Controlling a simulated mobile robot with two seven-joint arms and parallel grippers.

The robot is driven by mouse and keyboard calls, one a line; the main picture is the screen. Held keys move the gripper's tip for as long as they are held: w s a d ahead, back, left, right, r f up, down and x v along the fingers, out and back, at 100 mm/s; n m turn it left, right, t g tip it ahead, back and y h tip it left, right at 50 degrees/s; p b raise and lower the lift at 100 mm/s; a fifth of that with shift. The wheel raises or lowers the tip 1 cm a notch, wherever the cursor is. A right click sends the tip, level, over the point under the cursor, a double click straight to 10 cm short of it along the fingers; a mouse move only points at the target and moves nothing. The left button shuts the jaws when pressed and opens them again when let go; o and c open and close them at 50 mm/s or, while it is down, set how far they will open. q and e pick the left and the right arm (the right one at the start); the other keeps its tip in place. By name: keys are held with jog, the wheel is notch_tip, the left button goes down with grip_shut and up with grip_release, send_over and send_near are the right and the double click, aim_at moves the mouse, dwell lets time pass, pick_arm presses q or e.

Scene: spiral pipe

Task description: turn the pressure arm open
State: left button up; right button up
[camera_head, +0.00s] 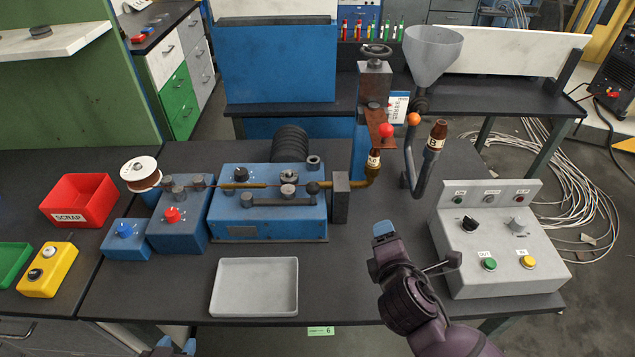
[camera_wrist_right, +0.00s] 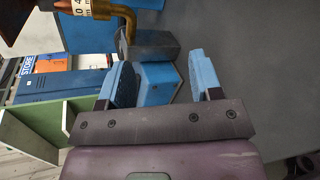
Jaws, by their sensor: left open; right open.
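The blue machine (camera_head: 268,228) stands in the middle of the bench.
A grey tray (camera_head: 255,313) lies in front of the machine. A control box (camera_head: 497,270) with knobs and buttons stands at the right. A funnel (camera_head: 432,55) and a bent lever (camera_head: 421,165) rise behind my right gripper. Small blue boxes (camera_head: 126,246) stand left.

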jog(key=w+a+r+n+t+y, duration=0.2)
jog(key=w+a+n+y, duration=0.15)
jog(key=a+n, duration=0.4)
jog(key=n+y, duration=0.4)
jog(key=n, duration=0.7)
send_near(310, 184)
notch_tip(310, 184, down, 2)
jog(key=w, duration=0.1)
jog(key=shift+m+t, duration=0.25)
jog(key=shift+t, duration=0.05)
jog(key=b+x, duration=0.1)
jog(key=x, duration=0.9)
jog(key=shift+f, duration=0.15)
jog(key=shift+w+a, duration=0.1)
jog(key=shift+w, duration=0.3)
jog(key=c, duration=1.1)
